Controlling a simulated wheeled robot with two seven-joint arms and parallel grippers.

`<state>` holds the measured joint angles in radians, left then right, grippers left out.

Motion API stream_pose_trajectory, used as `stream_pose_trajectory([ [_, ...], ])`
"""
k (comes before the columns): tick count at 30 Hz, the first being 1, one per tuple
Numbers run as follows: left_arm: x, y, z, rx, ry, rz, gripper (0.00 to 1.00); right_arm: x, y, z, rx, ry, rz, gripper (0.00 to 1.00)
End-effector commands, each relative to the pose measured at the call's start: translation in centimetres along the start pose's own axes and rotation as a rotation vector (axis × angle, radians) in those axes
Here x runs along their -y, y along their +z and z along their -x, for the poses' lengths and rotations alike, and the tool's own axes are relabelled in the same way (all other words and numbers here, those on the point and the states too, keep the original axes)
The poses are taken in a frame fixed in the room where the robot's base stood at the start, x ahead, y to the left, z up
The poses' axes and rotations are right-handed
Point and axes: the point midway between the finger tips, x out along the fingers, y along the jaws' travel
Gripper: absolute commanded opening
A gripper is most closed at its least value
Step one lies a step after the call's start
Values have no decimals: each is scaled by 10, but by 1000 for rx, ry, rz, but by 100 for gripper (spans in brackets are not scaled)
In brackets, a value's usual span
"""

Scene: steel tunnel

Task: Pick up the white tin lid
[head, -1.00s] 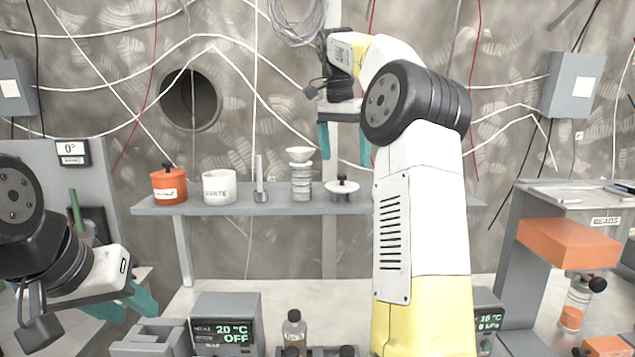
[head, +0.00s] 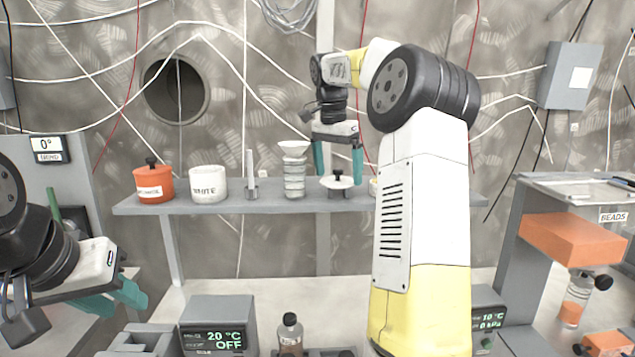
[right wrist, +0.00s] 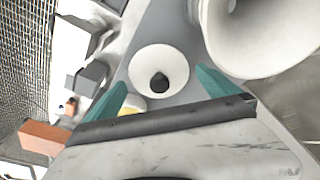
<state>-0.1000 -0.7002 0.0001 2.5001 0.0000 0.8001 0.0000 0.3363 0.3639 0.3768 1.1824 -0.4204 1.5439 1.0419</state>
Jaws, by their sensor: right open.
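The white tin lid (head: 337,182) is a round white disc with a black knob. It rests on a small stand on the grey shelf, and in the right wrist view it (right wrist: 142,68) lies just beyond the fingers. My right gripper (head: 338,172) is open, pointing down, with its teal fingers to the left and right of the lid's knob; contact cannot be told. The white tin (head: 208,187), labelled WHITE, stands lidless farther left on the shelf. My left gripper (head: 115,300) is at the lower left, its fingers apart and empty.
The grey shelf (head: 225,208) also holds an orange lidded pot (head: 153,184), a thin upright rod (head: 250,175) and a stacked glass column with a funnel (head: 294,172) close left of the lid. A yellowish item (right wrist: 132,106) is beside the lid, partly hidden.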

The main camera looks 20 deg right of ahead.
Motion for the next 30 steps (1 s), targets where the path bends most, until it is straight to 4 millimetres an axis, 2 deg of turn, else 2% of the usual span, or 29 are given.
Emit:
stream_pose_trajectory([
  [8, 0, 0, 0, 0, 0, 0, 34, 0, 0, -5, -1, -1, -1, 100],
  [18, 0, 0, 0, 0, 0, 0, 34, 0, 0, -4, -1, -1, 0, 38],
  [26, 0, 0, 0, 0, 0, 0, 34, 0, 0, -3, -1, -1, 0, 38],
  [30, 0, 0, 0, 0, 0, 0, 34, 1, -2, 5, -2, -2, 1, 38],
])
